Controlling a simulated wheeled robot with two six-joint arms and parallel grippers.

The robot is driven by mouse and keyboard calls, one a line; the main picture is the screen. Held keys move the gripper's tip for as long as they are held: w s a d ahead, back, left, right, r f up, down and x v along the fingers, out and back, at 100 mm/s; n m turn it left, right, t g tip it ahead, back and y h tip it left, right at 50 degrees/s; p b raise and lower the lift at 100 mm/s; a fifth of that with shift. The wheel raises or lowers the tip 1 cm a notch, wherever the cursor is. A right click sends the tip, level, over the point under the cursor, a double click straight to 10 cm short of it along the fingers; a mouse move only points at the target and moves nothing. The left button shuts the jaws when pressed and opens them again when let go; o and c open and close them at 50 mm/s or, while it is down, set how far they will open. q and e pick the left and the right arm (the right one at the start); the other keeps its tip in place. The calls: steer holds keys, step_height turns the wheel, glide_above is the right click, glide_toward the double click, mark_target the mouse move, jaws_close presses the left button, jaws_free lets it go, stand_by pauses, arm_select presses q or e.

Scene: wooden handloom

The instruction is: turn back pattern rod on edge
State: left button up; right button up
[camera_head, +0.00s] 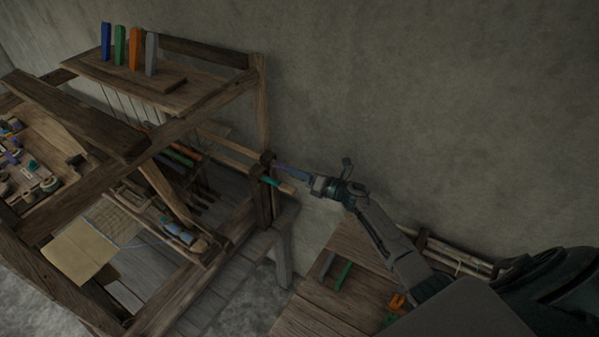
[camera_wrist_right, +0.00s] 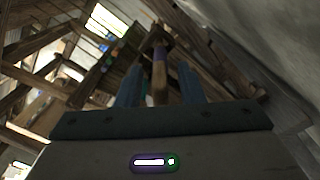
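The wooden handloom (camera_head: 160,125) fills the left of the head view. Two rod ends stick out past its right post, one with a purple band (camera_head: 281,167) and, below it, one with a teal band (camera_head: 270,181). My right gripper (camera_head: 306,177) is at these ends, to the right of the post. In the right wrist view, the purple-banded rod's wooden end (camera_wrist_right: 160,83) lies between the two blue fingers (camera_wrist_right: 161,90), with gaps on both sides. The gripper looks open. I cannot tell whether the rod is flat or on edge. My left gripper is out of view.
Blue, green, orange and grey blocks (camera_head: 128,48) stand on the loom's top shelf. A wooden bench (camera_head: 318,312) at lower right holds a green stick (camera_head: 343,275), an orange piece (camera_head: 396,302) and bundled rods (camera_head: 455,256). The grey wall is close behind my right arm.

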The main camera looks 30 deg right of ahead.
steer(key=c, duration=0.6)
jaws_close()
steer(key=shift+f+b, duration=0.15)
steer(key=shift+b, duration=0.35)
steer(key=n+b, duration=0.7)
steer(key=b, duration=0.4)
steer(key=shift+a, duration=0.1)
steer(key=shift+s+n+b, duration=0.1)
steer(key=shift+n+b, duration=0.75)
steer(key=shift+n, duration=0.15)
steer(key=shift+r, duration=0.2)
steer(key=o, duration=0.6)
jaws_free()
